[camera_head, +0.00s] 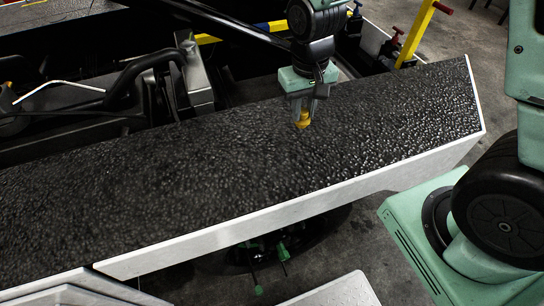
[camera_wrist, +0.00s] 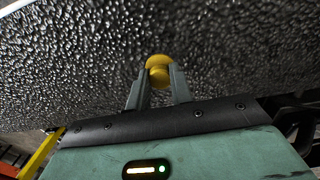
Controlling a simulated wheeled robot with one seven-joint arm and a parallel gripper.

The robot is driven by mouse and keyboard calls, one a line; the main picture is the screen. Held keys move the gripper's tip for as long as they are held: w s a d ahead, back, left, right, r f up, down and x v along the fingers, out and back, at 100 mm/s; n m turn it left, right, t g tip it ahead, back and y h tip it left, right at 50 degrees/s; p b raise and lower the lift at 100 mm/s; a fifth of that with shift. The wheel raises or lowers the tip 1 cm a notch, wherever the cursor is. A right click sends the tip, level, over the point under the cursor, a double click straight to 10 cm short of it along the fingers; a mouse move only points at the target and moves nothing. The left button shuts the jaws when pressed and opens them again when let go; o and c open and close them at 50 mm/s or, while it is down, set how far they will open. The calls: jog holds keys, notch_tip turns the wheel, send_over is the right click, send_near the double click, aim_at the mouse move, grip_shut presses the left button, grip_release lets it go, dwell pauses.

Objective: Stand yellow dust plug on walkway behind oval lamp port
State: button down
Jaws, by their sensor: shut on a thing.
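The yellow dust plug (camera_head: 303,121) is at the tips of my gripper (camera_head: 303,108) in the head view, over the far part of the dark walkway (camera_head: 200,165). In the wrist view my gripper (camera_wrist: 158,82) is shut on the plug (camera_wrist: 159,66), which has a round yellow flange and a narrower body. The walkway (camera_wrist: 80,60) fills the area beyond the fingers. The plug is at or just above the surface; I cannot tell whether it touches. The oval lamp port is not clearly visible in either view.
The walkway has a white side edge (camera_head: 300,212). Dark machinery with a black hose (camera_head: 140,68) lies behind it at left. A yellow post (camera_head: 416,35) and red-handled valves (camera_head: 397,32) stand behind at right. The walkway around the plug is clear.

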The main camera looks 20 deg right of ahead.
aim_at(300, 123)
jog(key=shift+s+a+f, duration=0.3)
jog(key=shift+s+a, duration=0.2)
jog(key=shift+s, duration=0.05)
notch_tip(300, 123, down, 4)
jog(key=shift+f, duration=2.35)
jog(key=shift+f, duration=0.1)
jog(key=c, duration=1.3)
grip_release()
jog(key=shift+o, duration=0.2)
